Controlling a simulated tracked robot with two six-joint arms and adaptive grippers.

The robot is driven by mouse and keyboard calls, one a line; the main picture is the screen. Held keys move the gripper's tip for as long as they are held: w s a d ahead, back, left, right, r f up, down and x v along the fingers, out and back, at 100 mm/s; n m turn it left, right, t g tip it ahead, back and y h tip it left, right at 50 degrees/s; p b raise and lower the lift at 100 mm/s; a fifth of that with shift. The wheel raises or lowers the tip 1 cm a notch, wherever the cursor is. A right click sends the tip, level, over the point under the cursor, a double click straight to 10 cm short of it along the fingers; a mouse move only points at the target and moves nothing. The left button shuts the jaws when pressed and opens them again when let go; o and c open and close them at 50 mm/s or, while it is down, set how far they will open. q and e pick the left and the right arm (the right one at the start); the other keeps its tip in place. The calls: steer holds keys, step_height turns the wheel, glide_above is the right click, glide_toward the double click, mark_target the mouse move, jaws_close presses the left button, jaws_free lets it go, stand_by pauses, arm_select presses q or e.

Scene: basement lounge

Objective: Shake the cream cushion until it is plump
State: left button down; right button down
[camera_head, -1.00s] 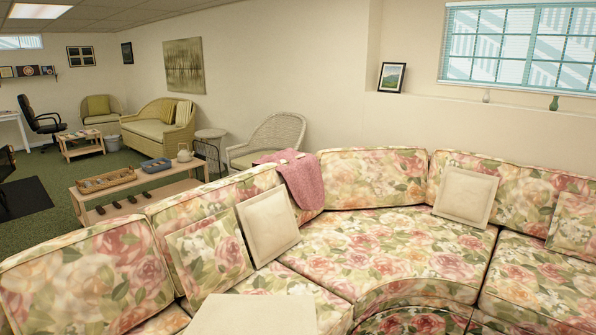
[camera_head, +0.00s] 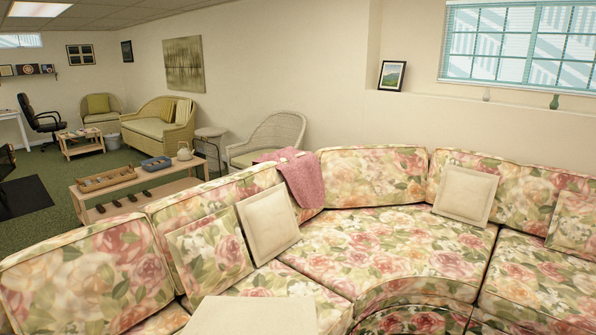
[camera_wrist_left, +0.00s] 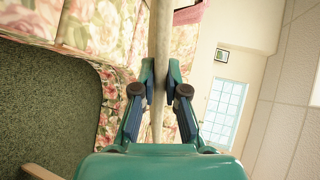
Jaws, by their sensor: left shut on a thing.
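My left gripper (camera_wrist_left: 160,82) shows in the left wrist view, its two fingers shut on the cream cushion (camera_wrist_left: 161,35), which is seen edge-on as a narrow pale strip between the fingertips. In the head view a flat cream surface at the bottom edge, the held cushion (camera_head: 252,315), shows in front of the sofa; the gripper itself is out of that view. Its lower part is cut off by the frame. How plump it is cannot be told. My right gripper is in neither view.
A floral corner sofa (camera_head: 380,245) fills the foreground. Two other cream cushions lean on its backrest, one at the left (camera_head: 268,223) and one at the right (camera_head: 466,195). A pink throw (camera_head: 303,180) hangs over the back. A low wooden table (camera_head: 150,190) stands behind.

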arm_select(q)
steer(key=shift+w+r, duration=0.1)
steer(key=shift+r, duration=2.35)
steer(key=shift+f, duration=2.55)
steer(key=shift+w+a, duration=0.1)
steer(key=shift+w, duration=0.1)
steer(key=shift+s+r, duration=0.25)
steer(key=shift+s, duration=0.15)
steer(key=shift+w+f, duration=0.15)
steer(key=shift+w, duration=0.05)
steer(key=shift+s, duration=0.1)
